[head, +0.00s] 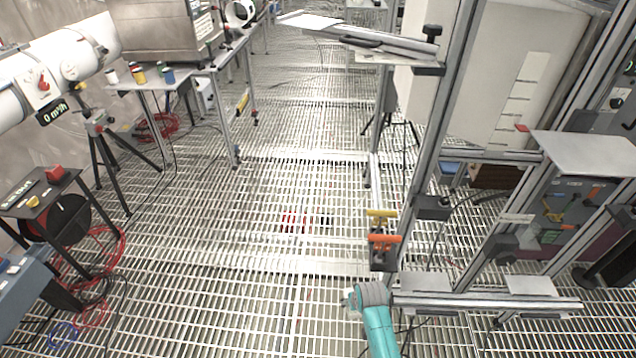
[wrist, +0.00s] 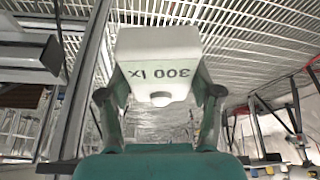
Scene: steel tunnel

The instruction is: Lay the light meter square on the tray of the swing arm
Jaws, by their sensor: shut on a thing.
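The light meter (wrist: 158,48) is a white box with dark "300 lx" lettering, upside down in the wrist view, and a small round knob. My gripper (wrist: 160,88) is shut on it, one teal finger on each side. In the head view my teal arm enters from the bottom; I cannot make out the gripper or meter there. A bare grey plate (head: 590,152) sits at the right among the aluminium frames. Smaller grey plates (head: 425,281) and (head: 531,285) sit along a low rail. I cannot tell which of these is the swing arm's tray.
An upright aluminium post (head: 450,100) and a raised shelf with a clipboard (head: 375,38) stand right of centre. A post with yellow and orange handles (head: 384,239) is near my arm. A tripod (head: 105,140) and cable reel stand left. The middle grating (head: 240,230) is mostly clear.

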